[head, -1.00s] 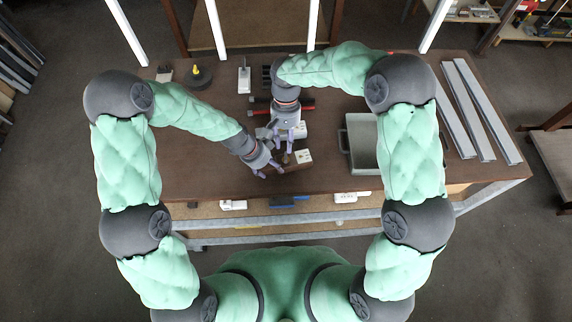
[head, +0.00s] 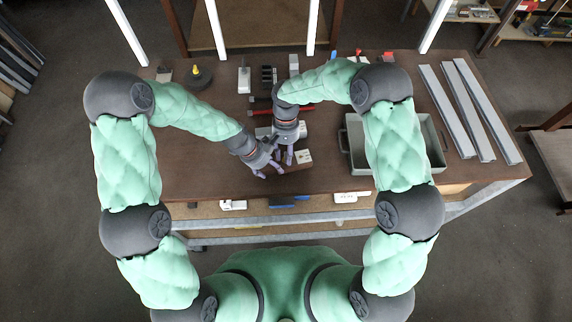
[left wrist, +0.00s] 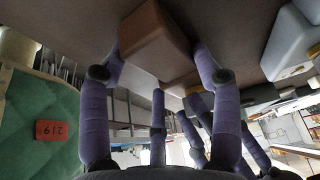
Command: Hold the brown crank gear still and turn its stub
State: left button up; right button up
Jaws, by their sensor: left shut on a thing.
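The brown crank gear (left wrist: 155,38) shows in the left wrist view as a brown block between the purple fingers of my left gripper (left wrist: 157,70). My left gripper is shut on it; in the head view this gripper (head: 267,170) is low over the front middle of the bench. My right gripper (head: 286,157) is just right of it, fingers pointing down, close to the gear. Its purple fingers also show behind the gear in the left wrist view. The fingers hide the stub, and I cannot tell whether the right fingers touch it.
A white block (head: 304,157) lies just right of the grippers. A grey bin (head: 435,150) stands to the right, partly under my right arm. Long grey profiles (head: 470,110) lie at the bench's right end. The bench's left front is clear.

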pick_arm(q)
jog(key=shift+s+f, duration=0.2)
jog(key=shift+s, duration=0.1)
jog(key=shift+o, duration=0.2)
jog(key=shift+d, duration=0.1)
pick_arm(e)
grip_shut()
jog(key=shift+a, duration=0.1)
pick_arm(q)
jog(key=shift+w, duration=0.1)
pick_arm(e)
jog(key=n, duration=0.3)
jog(key=shift+a+h, duration=0.1)
jog(key=shift+h, duration=0.3)
pick_arm(q)
jog(key=shift+r, duration=0.1)
jog(key=shift+w, duration=0.1)
jog(key=shift+c, duration=0.2)
pick_arm(e)
grip_release()
jog(key=shift+r, duration=0.1)
